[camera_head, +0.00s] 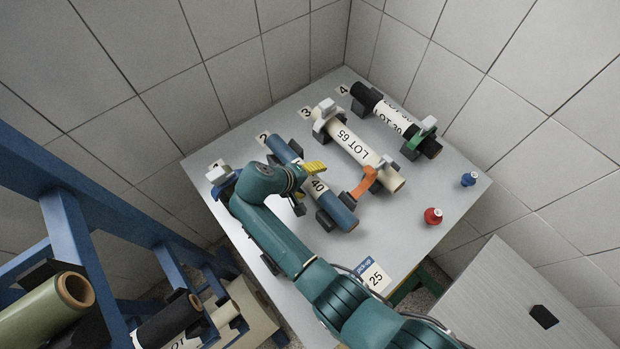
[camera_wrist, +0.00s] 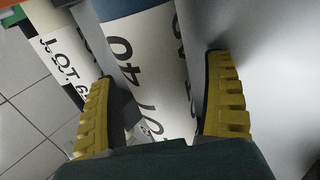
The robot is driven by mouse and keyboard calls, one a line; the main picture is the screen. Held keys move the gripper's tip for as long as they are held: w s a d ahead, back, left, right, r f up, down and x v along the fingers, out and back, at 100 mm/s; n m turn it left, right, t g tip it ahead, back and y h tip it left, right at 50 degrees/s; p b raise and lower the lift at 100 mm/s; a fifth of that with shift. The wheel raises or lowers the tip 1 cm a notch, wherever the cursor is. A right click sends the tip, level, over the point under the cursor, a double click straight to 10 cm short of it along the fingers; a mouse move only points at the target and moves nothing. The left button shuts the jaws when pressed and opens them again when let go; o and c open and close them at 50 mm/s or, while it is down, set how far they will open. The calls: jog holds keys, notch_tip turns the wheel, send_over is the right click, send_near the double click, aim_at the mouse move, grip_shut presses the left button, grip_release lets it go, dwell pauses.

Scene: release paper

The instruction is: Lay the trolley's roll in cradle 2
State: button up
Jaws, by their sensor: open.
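A blue roll (camera_head: 286,153) with a white label reading 40 lies along the dark supports of cradle 2 (camera_head: 326,221); I cannot tell whether it is fully seated. My gripper (camera_head: 307,187) is open over its middle. In the wrist view the yellow fingers of my gripper (camera_wrist: 160,105) stand on either side of the labelled roll (camera_wrist: 145,60), with a gap visible at the right finger. On the blue frame at the left are an olive-green roll (camera_head: 40,312) and a black roll (camera_head: 168,322) with a LOT label; I cannot tell which frame is the trolley.
Cradle 4 holds a black-ended roll (camera_head: 393,115) with a green clamp (camera_head: 425,130). A red knob (camera_head: 433,216) and blue knob (camera_head: 469,179) stand at the right. My arm partly hides cradle 1.

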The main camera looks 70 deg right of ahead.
jog(key=v, duration=1.2)
